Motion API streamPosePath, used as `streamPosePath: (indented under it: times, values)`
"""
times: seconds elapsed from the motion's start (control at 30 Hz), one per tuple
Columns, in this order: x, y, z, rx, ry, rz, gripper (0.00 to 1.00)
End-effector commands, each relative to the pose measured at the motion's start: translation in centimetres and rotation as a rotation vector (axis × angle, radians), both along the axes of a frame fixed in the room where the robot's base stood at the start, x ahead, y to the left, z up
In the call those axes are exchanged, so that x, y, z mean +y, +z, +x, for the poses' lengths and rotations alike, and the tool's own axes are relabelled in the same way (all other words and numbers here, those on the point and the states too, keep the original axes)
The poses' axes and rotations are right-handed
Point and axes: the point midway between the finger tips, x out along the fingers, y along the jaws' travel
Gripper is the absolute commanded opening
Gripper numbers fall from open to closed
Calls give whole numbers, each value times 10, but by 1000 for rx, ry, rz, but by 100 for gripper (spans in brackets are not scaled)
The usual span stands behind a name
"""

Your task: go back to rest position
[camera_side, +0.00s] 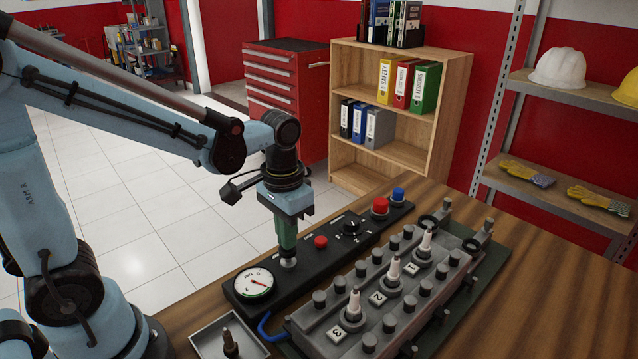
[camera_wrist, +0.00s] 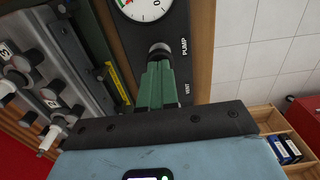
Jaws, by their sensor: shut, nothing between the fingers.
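My gripper (camera_side: 287,250) points straight down over the black control panel (camera_side: 335,262). Its green fingers are shut with nothing between them. Their tips are at a grey round knob (camera_side: 289,262) beside the pressure gauge (camera_side: 254,283); I cannot tell whether they touch it. In the wrist view the shut fingers (camera_wrist: 158,65) end at the knob (camera_wrist: 159,48), next to the "PUMP" label, and partly cover it. The gauge (camera_wrist: 145,7) is cut off at the top there.
A grey engine head (camera_side: 330,317) with several white-topped plugs stands right of the panel. A red button (camera_side: 320,242), a red knob (camera_side: 380,205) and a blue knob (camera_side: 398,195) are on the panel. A tray (camera_side: 211,335) holds a plug. Open floor (camera_side: 140,235) lies behind the bench.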

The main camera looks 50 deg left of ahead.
Motion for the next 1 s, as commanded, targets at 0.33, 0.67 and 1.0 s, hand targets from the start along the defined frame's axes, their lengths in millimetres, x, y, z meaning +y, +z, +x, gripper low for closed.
streamPosePath:
  times: [0.33, 0.67, 1.0]
  values:
    - [0, -15, 0, 0, 0, 0, 0]
    - [0, -17, 0, -1, 0, 0, 0]
    - [0, 3, 0, -1, 0, 0, 0]
